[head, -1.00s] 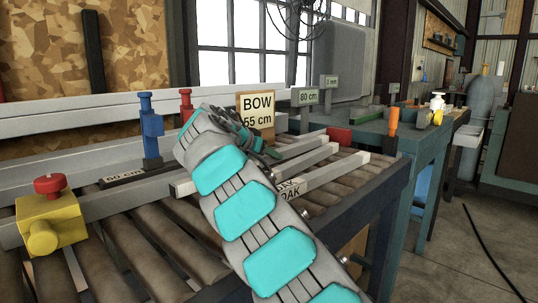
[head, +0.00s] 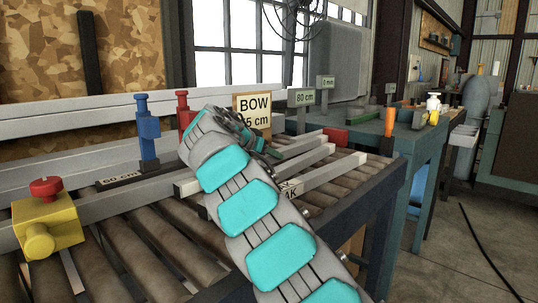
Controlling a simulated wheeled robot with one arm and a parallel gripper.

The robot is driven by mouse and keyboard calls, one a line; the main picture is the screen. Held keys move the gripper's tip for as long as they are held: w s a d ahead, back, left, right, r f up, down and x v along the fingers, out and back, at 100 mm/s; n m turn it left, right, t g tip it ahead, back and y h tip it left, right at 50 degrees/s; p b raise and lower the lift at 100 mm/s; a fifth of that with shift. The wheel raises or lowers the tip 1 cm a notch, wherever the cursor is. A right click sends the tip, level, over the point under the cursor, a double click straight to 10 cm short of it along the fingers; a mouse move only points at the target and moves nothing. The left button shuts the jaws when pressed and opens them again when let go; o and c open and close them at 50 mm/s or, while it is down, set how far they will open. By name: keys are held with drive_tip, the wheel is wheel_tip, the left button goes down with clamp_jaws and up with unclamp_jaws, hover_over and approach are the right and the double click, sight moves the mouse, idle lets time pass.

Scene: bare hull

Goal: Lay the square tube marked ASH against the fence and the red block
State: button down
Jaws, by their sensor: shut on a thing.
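My gripper (head: 262,147) is over the back part of the roller bed, beside the sign reading BOW. It is shut on a square tube, but my wrist hides most of the grip. Pale square tubes lie near it: one (head: 310,158) passes behind my arm, and another (head: 335,171) in front bears a label ending in AK. I cannot read ASH on any tube. The red block (head: 336,135) sits at the back right, near the right end of a tube. The long grey fence (head: 107,203) runs along the left behind the yellow block.
A yellow block (head: 58,232) with a red knob stands at the front left. A blue clamp (head: 147,135) and a red clamp (head: 183,112) stand at the back. The sign reading BOW (head: 252,105) is beside my gripper. Bare rollers (head: 160,245) lie left of my arm.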

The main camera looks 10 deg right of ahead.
drive_tip(key=shift+w+d, duration=0.1)
drive_tip(key=shift+c, duration=1.6)
unclamp_jaws()
